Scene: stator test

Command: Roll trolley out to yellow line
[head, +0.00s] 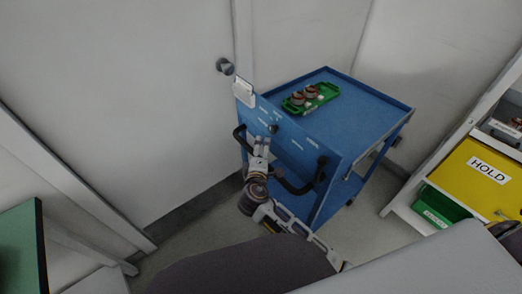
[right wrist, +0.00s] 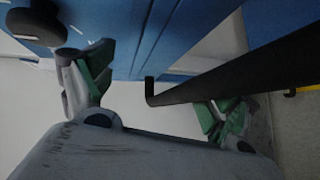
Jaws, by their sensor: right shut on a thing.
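The blue trolley (head: 365,97) stands against the wall, with its end panel and black push handle (head: 296,188) facing me. My right gripper (head: 262,147) is at the handle, in front of the panel, and is shut on it. In the right wrist view my gripper (right wrist: 155,95) shows its green-padded fingers spread wide around the black handle bar (right wrist: 235,75); the exact contact is hard to see. A green tray (head: 324,94) with metal-and-copper parts (head: 305,95) lies on the trolley top. My left gripper is out of view.
A rack with a yellow HOLD bin (head: 480,172) and a green bin (head: 440,207) stands close on the right. A door with a round knob (head: 225,66) is behind left. A green-topped surface (head: 20,250) is at lower left. Some grey floor (head: 190,222) is clear left of the trolley.

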